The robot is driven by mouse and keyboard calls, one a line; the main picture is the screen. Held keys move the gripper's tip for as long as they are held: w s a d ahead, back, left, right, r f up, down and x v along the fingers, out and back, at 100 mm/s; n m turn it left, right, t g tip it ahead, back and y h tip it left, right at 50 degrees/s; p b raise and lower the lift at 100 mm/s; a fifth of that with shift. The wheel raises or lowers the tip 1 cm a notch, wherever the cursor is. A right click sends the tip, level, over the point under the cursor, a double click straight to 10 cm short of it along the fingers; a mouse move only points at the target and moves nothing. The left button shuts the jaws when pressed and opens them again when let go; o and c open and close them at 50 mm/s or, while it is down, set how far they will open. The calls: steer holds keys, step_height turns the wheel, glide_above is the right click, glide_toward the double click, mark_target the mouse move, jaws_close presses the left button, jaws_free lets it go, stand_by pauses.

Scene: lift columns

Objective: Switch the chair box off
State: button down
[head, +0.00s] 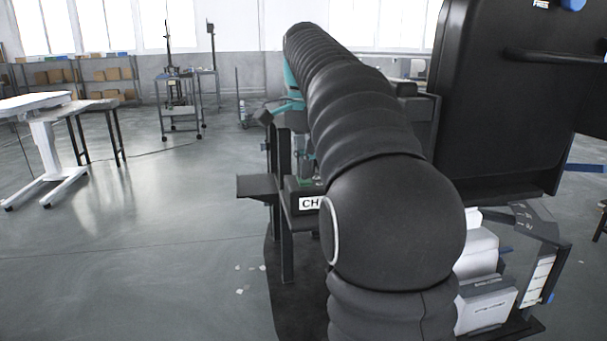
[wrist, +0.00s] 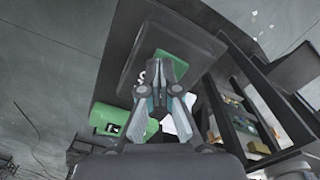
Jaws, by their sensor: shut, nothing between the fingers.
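In the head view a dark box (head: 296,188) carries a white label that begins "CH"; my arm hides the rest of the label and any switch on it. A little green shows on its top. In the wrist view my gripper (wrist: 162,72) is shut and empty, its fingers in front of a dark box (wrist: 133,48) with a green part (wrist: 190,48) and a partly covered white marking. I cannot tell whether the fingertips touch it. A second green part (wrist: 112,118) with a small black-and-white label is to the left. My gripper is hidden in the head view.
A dark frame with shelves (wrist: 245,120) stands close at right in the wrist view. White boxes (head: 487,302) and a large black panel (head: 505,90) are right of my arm. A white table (head: 35,105) is far left.

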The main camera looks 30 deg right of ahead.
steer(key=shift+r+p, duration=1.5)
steer(key=shift+r, duration=1.7)
steer(key=s+a+f+n+t, duration=0.2)
steer(key=s+a+f+n, duration=0.5)
steer(key=s+f, duration=0.3)
steer(key=s+a+f+n+t, duration=0.3)
steer(key=s+a+f+n, duration=0.4)
steer(key=s+f, duration=0.4)
step_height(320, 180, down, 3)
steer(key=shift+a+r+n+t, duration=0.15)
steer(key=shift+a+n+t, duration=0.15)
steer(key=shift+n, duration=0.3)
